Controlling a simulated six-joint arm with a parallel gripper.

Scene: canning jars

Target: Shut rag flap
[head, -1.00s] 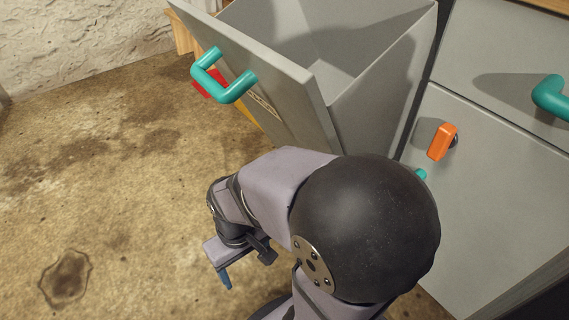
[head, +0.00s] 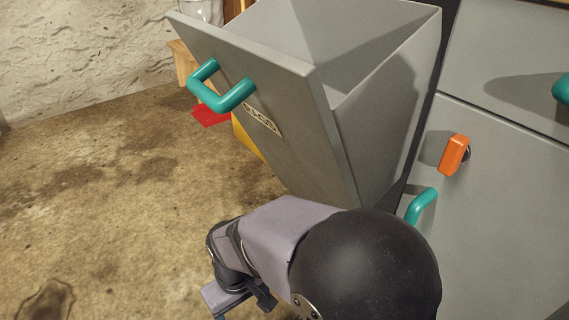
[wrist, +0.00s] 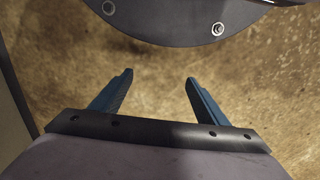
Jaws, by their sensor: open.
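The rag flap (head: 300,130) is a grey tilt-out front with a label and a teal handle (head: 222,92). It leans open, out from the cabinet, and the grey bin behind it shows an empty-looking inside. My gripper shows in the wrist view (wrist: 155,85) with its two blue fingers apart and nothing between them, over bare floor. In the head view it is low, in front of and below the flap, with the fingers mostly cut off by the bottom edge. It is apart from the flap and its handle.
Right of the flap is a grey cabinet door (head: 500,210) with an orange latch (head: 454,155) and a teal handle (head: 421,206). A red item (head: 210,116) and a wooden piece (head: 183,62) are behind the flap, to the left. The stained floor (head: 110,200) at left is clear.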

